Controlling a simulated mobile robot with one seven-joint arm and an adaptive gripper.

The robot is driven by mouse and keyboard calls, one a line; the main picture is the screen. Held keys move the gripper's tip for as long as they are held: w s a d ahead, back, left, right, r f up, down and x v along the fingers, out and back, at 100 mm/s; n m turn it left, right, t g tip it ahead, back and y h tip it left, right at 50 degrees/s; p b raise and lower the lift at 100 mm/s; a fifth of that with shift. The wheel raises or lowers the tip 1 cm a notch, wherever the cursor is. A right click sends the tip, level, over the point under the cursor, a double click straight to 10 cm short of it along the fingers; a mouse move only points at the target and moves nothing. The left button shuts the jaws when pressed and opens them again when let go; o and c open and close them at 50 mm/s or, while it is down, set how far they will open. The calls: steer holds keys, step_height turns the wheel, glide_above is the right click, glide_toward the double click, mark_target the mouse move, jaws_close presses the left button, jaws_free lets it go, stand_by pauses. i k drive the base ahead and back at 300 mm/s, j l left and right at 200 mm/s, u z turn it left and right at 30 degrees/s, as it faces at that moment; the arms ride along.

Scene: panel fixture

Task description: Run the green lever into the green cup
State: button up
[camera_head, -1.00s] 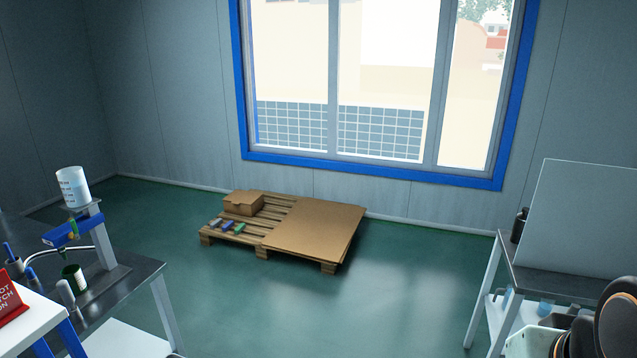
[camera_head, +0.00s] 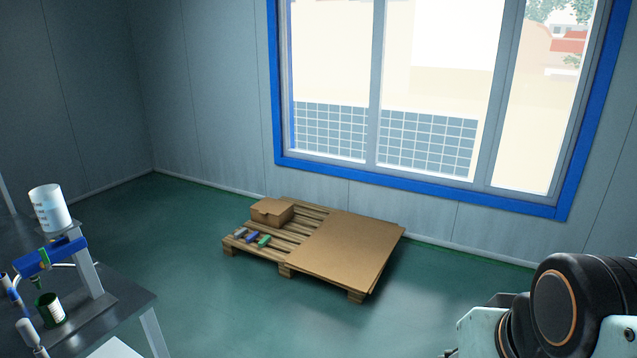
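A dispenser with a blue body (camera_head: 50,257) and a white container (camera_head: 49,207) on top stands on the dark table at the left. A small green part (camera_head: 38,284) hangs under the blue body; I cannot tell whether it is the lever or a nozzle. The green cup (camera_head: 51,310), with a pale label, stands upright below, slightly right of that green part. My gripper is not in view. Only black and pale joints of my arm show at the lower right, far from the dispenser.
The dark table (camera_head: 112,304) fills the lower left, with white and blue bottle-like items at its left edge. A wooden pallet (camera_head: 290,229) with a cardboard box (camera_head: 272,211) and small coloured items lies on the floor. Green floor (camera_head: 215,315) between table and pallet is clear.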

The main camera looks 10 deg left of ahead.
mark_target(41, 251)
steer(key=i+u, duration=1.2)
steer(key=i+l+u, duration=0.1)
steer(key=u, duration=0.3)
steer(key=i+l+u, duration=0.15)
steer(key=u, duration=0.2)
steer(key=i+l+u, duration=0.1)
steer(key=i+u, duration=0.2)
steer(key=u, duration=0.2)
steer(key=i+l+u, duration=0.25)
steer(key=u, duration=0.25)
steer(key=i+l+u, duration=0.45)
steer(key=k+l+u, duration=0.2)
steer(key=k+l, duration=0.2)
